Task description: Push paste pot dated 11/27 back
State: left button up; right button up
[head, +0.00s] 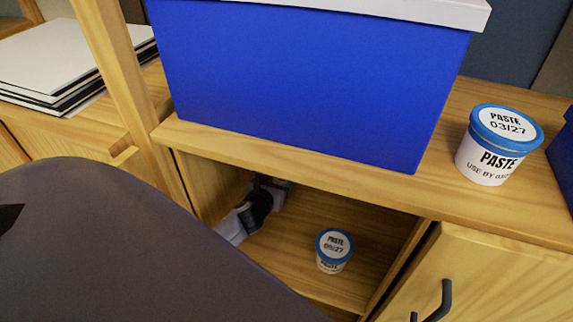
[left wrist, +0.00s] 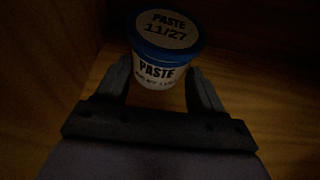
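The paste pot dated 11/27 (left wrist: 160,72), white with a blue-rimmed lid, stands upright inside a dim wooden compartment in the left wrist view. My left gripper (left wrist: 161,80) has its fingers spread, one on each side of this pot and close to it. Whether they press on it is too dark to tell. In the head view my left gripper (head: 264,196) is deep in the open compartment, at its left rear, and the 11/27 pot cannot be made out there. My right gripper is not in view.
Another paste pot (head: 334,250), apparently dated 09/27, stands nearer the compartment's front, right of my gripper. A 03/27 pot (head: 497,145) stands on the cabinet top (head: 450,185) beside a big blue box (head: 310,80). A closed cupboard door (head: 490,285) is at right.

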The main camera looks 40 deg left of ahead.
pick_arm(q)
jog(key=shift+w+a, duration=0.2)
jog(key=shift+w, duration=0.3)
jog(key=shift+w+a, duration=0.15)
jog(key=shift+w, duration=0.35)
jog(key=shift+s+d+p, duration=0.15)
jog(key=shift+s+d, duration=0.1)
jog(key=shift+s, duration=0.5)
jog(key=shift+s+d+p, duration=0.15)
jog(key=shift+s+d, duration=0.05)
jog(key=shift+s, duration=0.5)
jog(key=shift+r, duration=0.1)
jog(key=shift+s+d+r+p, duration=0.1)
jog(key=shift+s+r+p, duration=0.2)
jog(key=shift+r+p, duration=0.5)
jog(key=shift+s+d+r+p, duration=0.15)
jog(key=shift+s+r+p, duration=0.2)
jog(key=shift+r+p, duration=0.4)
jog(key=shift+s+d+r+p, duration=0.1)
jog(key=shift+s+r+p, duration=0.2)
jog(key=shift+r+p, duration=0.5)
jog(key=shift+s+d+f, duration=0.1)
jog(key=shift+s+d, duration=0.2)
jog(key=shift+s, duration=0.6)
jog(key=shift+s+d+f, duration=0.1)
jog(key=shift+s+d, duration=0.15)
jog(key=shift+s, duration=0.7)
jog(key=shift+s+d, duration=0.3)
jog(key=shift+s, duration=0.6)
